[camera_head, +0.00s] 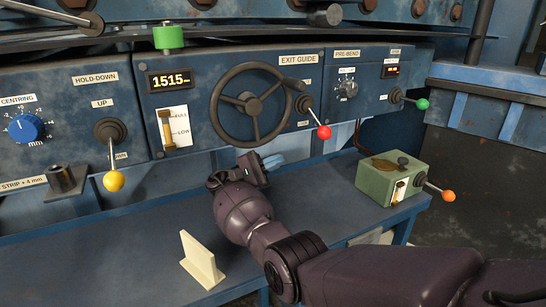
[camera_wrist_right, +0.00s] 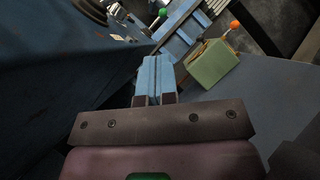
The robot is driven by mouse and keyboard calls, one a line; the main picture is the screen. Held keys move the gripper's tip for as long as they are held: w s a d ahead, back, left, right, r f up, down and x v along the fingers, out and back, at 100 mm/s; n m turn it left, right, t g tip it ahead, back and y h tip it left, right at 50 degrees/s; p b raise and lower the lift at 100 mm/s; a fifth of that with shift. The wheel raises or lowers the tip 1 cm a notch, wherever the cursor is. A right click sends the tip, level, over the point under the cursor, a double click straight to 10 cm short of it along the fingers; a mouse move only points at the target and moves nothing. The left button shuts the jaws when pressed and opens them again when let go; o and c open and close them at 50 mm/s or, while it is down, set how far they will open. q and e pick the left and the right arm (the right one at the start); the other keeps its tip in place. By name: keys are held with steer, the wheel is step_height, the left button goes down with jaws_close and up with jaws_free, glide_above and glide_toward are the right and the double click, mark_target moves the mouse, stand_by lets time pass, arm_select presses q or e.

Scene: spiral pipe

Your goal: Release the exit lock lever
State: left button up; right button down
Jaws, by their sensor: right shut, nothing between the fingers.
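The lever with the red knob (camera_head: 323,131) sticks out of the blue panel, just right of the black handwheel (camera_head: 250,103) and below the EXIT GUIDE label (camera_head: 298,59). The small label by this lever is too small to read surely. Its knob hangs down to the right from a dark pivot. My right gripper (camera_head: 256,166) is below the handwheel, left of and lower than the red knob, and apart from it. In the right wrist view its two blue fingers (camera_wrist_right: 155,80) are together with nothing between them. My left gripper is not in view.
A yellow-knobbed lever (camera_head: 113,181) is at the left and a green-knobbed lever (camera_head: 421,104) at the right. A green box (camera_head: 380,182) with an orange-knobbed lever (camera_head: 448,196) stands on the blue bench (camera_head: 110,242). A cream block (camera_head: 201,262) stands near the front edge.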

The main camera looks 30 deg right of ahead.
mark_target(318, 125)
arm_select(q)
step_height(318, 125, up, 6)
steer(key=p, duration=0.6)
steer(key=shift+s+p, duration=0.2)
steer(key=shift+p, duration=0.2)
arm_select(e)
steer(key=s+d+r, duration=0.5)
steer(key=d+r, duration=0.1)
steer(key=shift+d, duration=0.4)
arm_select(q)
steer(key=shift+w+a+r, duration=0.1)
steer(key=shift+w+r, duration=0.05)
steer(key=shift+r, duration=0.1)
arm_select(e)
steer(key=shift+r, duration=0.1)
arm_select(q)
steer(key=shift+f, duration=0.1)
arm_select(e)
steer(key=shift+w, duration=0.15)
